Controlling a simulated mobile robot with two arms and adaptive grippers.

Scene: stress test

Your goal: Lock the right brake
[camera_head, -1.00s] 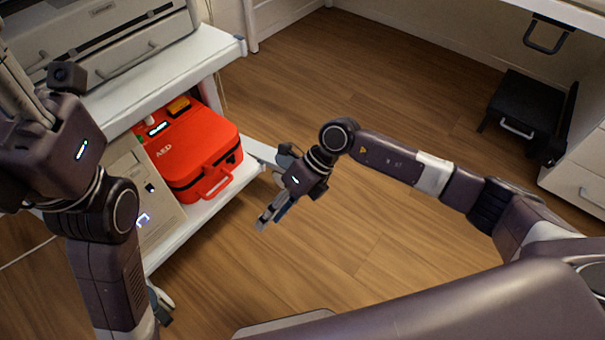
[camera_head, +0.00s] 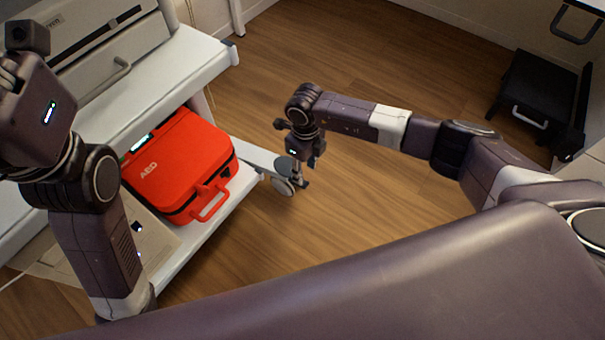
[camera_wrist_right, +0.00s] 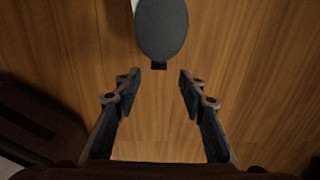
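The cart's near-right caster (camera_head: 283,187) has a grey wheel and a small dark brake tab (camera_head: 304,184) on its right side. In the right wrist view the caster's dark rounded top (camera_wrist_right: 162,28) is ahead, with a small black tab (camera_wrist_right: 158,65) at its near edge. My right gripper (camera_head: 298,172) points down at the caster in the head view. In the wrist view the right gripper (camera_wrist_right: 159,76) is open and empty, its fingertips either side of the tab's line and just short of it. Contact cannot be told. My left wrist is at the left edge; its fingers are not clear.
The white cart (camera_head: 215,62) stands at left, with a red AED case (camera_head: 180,165) and a beige device (camera_head: 150,232) on its lower shelf. A black step stool (camera_head: 535,90) is at far right. Wooden floor (camera_head: 350,220) around the caster is clear.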

